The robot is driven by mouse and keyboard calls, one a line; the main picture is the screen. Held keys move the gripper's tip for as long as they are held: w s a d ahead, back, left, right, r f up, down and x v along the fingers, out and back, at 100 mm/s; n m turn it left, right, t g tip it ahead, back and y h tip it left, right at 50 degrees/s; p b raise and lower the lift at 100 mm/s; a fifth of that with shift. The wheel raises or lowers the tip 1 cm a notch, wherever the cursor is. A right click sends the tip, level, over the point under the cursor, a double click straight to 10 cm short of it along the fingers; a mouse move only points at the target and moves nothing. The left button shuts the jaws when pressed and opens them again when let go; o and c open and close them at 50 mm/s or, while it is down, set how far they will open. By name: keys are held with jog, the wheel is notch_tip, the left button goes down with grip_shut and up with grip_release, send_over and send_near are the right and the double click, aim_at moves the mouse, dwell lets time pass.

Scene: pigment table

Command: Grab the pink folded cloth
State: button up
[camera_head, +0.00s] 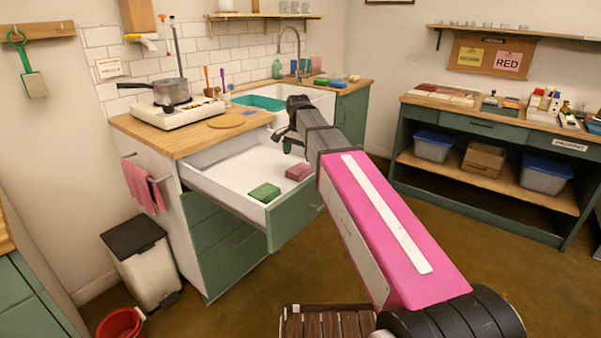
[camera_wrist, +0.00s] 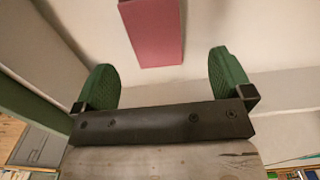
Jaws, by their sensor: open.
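The pink folded cloth (camera_head: 299,172) lies flat in an open white drawer (camera_head: 232,178), near its right front side. A green folded cloth (camera_head: 264,193) lies in front of it and to its left. In the wrist view the pink cloth (camera_wrist: 152,32) is a flat pink rectangle at the top, partly cut off by the edge. My gripper (camera_head: 286,143) is above the drawer. In the wrist view its green fingers (camera_wrist: 163,62) are wide apart with nothing between them, and the pink cloth lies beyond them, within the gap's width. It does not look touched.
The drawer's green front (camera_head: 294,213) and side walls stand around the cloths. A wooden counter (camera_head: 190,137) with a stove and pot is above the drawer's left. Another pink cloth (camera_head: 143,187) hangs on a rail at left. The floor at right is clear.

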aim_at(300, 168)
jog(key=shift+s+d+f, duration=0.1)
jog(key=shift+d+f, duration=0.05)
jog(key=shift+f, duration=1.55)
jog(key=shift+s+d+f, duration=0.1)
jog(key=shift+f, duration=1.55)
jog(key=c, duration=1)
